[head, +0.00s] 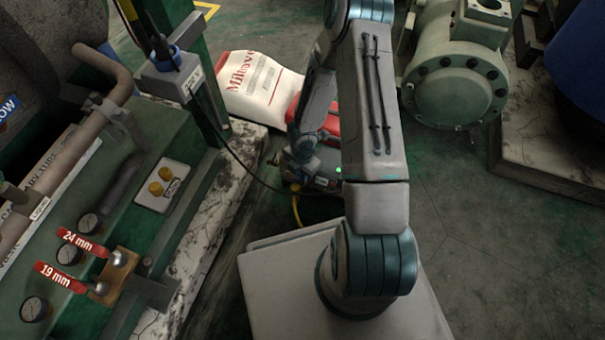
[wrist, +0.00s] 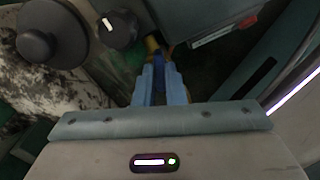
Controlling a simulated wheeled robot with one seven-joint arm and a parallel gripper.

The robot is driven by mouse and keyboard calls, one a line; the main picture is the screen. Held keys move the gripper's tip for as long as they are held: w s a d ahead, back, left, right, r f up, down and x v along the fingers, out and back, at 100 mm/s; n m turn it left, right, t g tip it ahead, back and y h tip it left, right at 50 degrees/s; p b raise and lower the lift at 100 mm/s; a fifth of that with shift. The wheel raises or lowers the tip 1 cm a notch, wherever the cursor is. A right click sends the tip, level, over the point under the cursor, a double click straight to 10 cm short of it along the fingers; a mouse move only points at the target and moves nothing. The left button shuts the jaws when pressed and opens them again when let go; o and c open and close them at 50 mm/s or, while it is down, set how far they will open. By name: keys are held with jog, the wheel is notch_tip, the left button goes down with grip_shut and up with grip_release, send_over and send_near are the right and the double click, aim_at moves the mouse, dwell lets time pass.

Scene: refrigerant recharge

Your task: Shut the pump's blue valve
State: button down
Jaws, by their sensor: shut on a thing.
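In the wrist view, my gripper (wrist: 161,70) is shut on a narrow dark blue piece that looks like the pump's blue valve (wrist: 159,84). Most of the valve is hidden between the light blue fingers. A brass fitting (wrist: 151,44) shows just beyond the fingertips. The pump (head: 322,181) is mostly hidden behind my arm in the head view, low on the floor. The fingers and the valve cannot be made out in that view. I cannot tell the valve's turn angle.
A black knob (wrist: 118,30) with a white mark and a round black cap (wrist: 46,40) stand left of the fingers. A yellow hose (head: 297,211) runs by the pump. A white and red bag (head: 262,85) lies behind. Green machinery (head: 95,215) fills the left; a large motor (head: 457,75) stands right.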

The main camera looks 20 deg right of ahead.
jog(key=shift+m+b, duration=0.5)
jog(key=shift+m, duration=0.3)
jog(key=shift+f, duration=0.1)
jog(key=shift+m+b, duration=0.8)
jog(key=shift+m, duration=0.7)
